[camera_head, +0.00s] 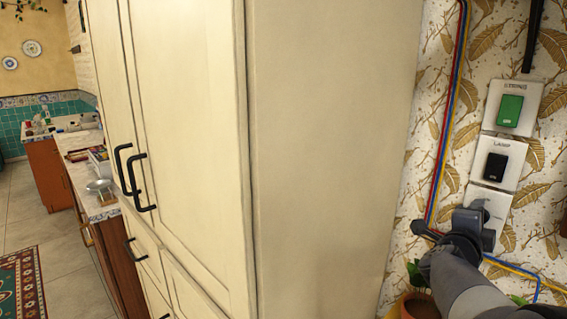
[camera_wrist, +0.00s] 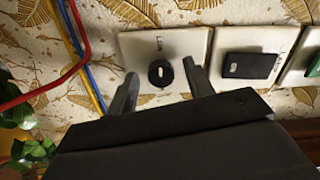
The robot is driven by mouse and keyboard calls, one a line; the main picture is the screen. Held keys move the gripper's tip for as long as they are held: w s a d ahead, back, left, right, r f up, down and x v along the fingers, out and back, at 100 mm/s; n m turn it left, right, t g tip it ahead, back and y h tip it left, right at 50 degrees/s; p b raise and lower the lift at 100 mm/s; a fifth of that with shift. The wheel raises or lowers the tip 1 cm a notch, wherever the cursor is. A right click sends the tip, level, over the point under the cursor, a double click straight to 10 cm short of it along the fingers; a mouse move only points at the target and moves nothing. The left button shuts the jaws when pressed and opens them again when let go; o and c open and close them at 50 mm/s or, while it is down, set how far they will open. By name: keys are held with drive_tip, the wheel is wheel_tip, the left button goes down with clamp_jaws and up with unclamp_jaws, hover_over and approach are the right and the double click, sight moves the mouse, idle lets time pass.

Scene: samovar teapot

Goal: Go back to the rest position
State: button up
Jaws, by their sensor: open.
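My gripper (camera_head: 468,222) is at the right in the head view, at the lowest of three wall plates. In the wrist view my gripper (camera_wrist: 161,84) is open, with one finger on each side of a round black knob (camera_wrist: 160,73) with a pale mark. The knob sits on a white plate (camera_wrist: 136,47). The fingers look apart from the knob; whether the tips touch the plate I cannot tell. In the head view the gripper hides most of this lowest plate (camera_head: 492,199).
Above it are plates with a black switch (camera_head: 496,167) and a green switch (camera_head: 510,110). Red, blue and yellow cables (camera_head: 447,120) run along the wall. A potted plant (camera_head: 421,306) is below my arm. A tall cream cabinet (camera_head: 325,150) fills the middle.

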drive_tip(key=shift+r+m+b, duration=0.1)
drive_tip(key=shift+m+b, duration=1.4)
drive_tip(key=shift+m, duration=2.3)
